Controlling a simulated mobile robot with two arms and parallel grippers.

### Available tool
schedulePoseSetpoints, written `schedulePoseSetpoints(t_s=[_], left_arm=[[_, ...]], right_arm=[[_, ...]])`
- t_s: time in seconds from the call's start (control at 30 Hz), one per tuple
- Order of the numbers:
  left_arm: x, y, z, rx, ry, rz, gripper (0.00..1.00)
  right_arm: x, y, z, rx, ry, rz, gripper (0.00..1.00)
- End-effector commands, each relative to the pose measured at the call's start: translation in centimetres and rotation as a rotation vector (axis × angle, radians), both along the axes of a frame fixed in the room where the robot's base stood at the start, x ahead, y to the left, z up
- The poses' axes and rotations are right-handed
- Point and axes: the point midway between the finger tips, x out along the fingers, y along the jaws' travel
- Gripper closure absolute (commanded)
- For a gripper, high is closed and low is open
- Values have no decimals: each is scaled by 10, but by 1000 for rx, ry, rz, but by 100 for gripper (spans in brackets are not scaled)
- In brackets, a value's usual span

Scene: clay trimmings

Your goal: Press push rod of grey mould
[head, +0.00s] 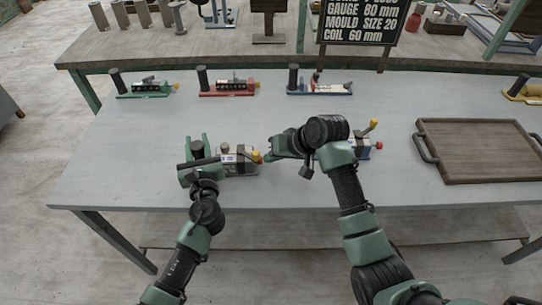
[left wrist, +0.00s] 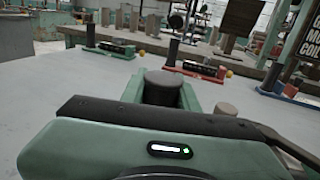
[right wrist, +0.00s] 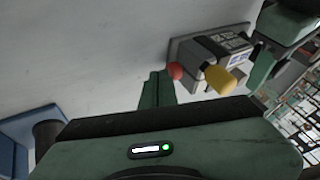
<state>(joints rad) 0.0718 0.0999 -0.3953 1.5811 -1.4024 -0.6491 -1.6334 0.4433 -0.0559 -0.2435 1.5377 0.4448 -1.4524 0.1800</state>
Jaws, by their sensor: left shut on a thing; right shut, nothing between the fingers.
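The grey mould (head: 238,168) lies on the table between my grippers, and its grey body also shows in the right wrist view (right wrist: 208,50). It has a red knob (right wrist: 175,71) at its end and a yellow knob (right wrist: 219,80) beside it. My left gripper (head: 197,158) is shut on the mould's dark upright post (left wrist: 162,88). My right gripper (head: 273,150) is shut and empty, close to the knobbed end. In the right wrist view its closed fingertips (right wrist: 157,78) lie beside the red knob; I cannot tell whether they touch.
A blue-based device with a yellow knob (head: 373,124) stands partly behind my right arm. Green (head: 145,92), red (head: 228,92) and blue (head: 320,89) moulds stand along the back, a yellow one (head: 524,94) at far right. A brown tray (head: 480,180) lies right. The front left table is clear.

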Motion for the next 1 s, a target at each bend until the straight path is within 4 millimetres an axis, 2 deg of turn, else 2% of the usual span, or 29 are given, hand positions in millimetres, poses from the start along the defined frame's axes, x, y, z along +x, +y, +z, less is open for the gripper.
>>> schedulePoseSetpoints(t_s=[0.03, 0.17, 0.3, 0.5, 0.7, 1.0], left_arm=[[-1, -1, -6, -3, 11, -3, 100], [-1, -1, -6, -3, 11, -2, 100], [-1, -1, -6, -3, 11, -1, 100], [-1, -1, -6, -3, 11, -1, 100], [-1, 0, -6, -3, 11, -1, 100], [-1, 0, -6, -3, 11, -1, 100]], right_arm=[[1, -10, -1, -3, 0, -4, 100], [1, -39, -1, -8, -2, -10, 100], [-11, -54, 30, -5, -7, -7, 100], [-26, -73, 61, -5, -6, -7, 100], [-33, -82, 77, -4, -3, -8, 100], [-35, -84, 80, -5, -1, -7, 100]])
